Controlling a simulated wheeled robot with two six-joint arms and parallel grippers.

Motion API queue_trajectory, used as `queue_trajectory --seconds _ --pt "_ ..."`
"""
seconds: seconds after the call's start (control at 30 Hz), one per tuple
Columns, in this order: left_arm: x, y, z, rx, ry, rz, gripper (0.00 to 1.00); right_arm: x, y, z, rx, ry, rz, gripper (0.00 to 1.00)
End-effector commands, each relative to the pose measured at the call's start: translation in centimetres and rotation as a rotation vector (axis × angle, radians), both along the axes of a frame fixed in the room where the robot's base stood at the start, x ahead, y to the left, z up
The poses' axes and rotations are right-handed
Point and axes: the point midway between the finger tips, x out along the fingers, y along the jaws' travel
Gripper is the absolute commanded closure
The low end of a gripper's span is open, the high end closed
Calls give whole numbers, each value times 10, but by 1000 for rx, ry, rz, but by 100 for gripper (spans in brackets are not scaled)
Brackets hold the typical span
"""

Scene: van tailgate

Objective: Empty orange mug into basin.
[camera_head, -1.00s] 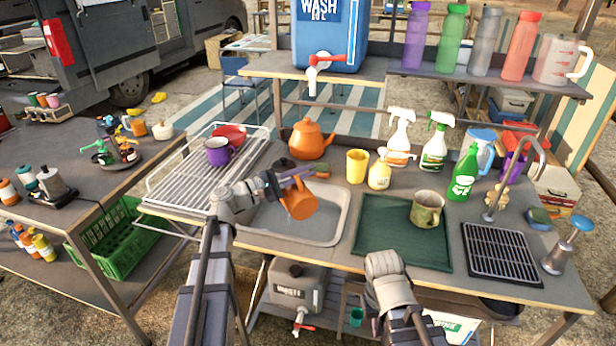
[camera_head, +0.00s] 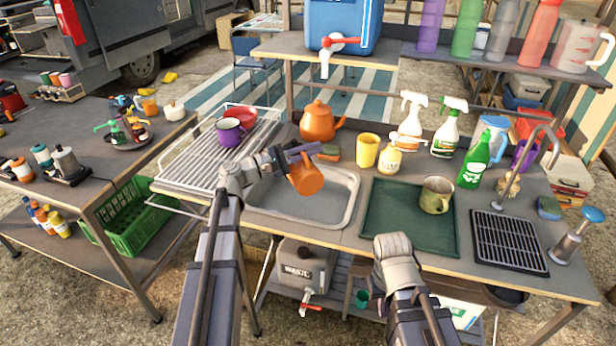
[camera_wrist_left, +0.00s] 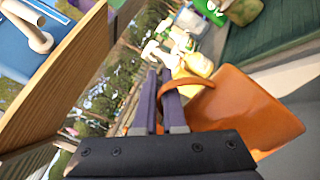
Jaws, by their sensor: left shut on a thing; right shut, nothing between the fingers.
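The orange mug (camera_head: 307,180) hangs tilted above the grey sink basin (camera_head: 342,207). My left gripper (camera_head: 296,153) is shut on it at the handle side. In the left wrist view the mug (camera_wrist_left: 245,112) is large, with its handle by my dark fingers (camera_wrist_left: 165,100). I cannot see inside the mug or any liquid falling. My right gripper (camera_head: 393,247) is low in front of the green mat, away from the mug; its fingers are hidden.
An orange teapot (camera_head: 318,121), a yellow cup (camera_head: 367,151) and spray bottles stand behind the basin. A drying rack (camera_head: 190,165) with a purple mug is to the left. A green mat (camera_head: 385,222) holding a camouflage-patterned mug (camera_head: 436,195) is to the right.

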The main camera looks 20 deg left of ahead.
Motion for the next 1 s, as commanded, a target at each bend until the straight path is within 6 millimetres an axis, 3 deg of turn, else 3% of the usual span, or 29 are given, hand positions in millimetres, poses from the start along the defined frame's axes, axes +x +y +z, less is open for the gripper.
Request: queue_trajectory --seconds 1.0 --pt "0 0 46 996 -1058 0 100 0 0 71 0 0 -1 100"
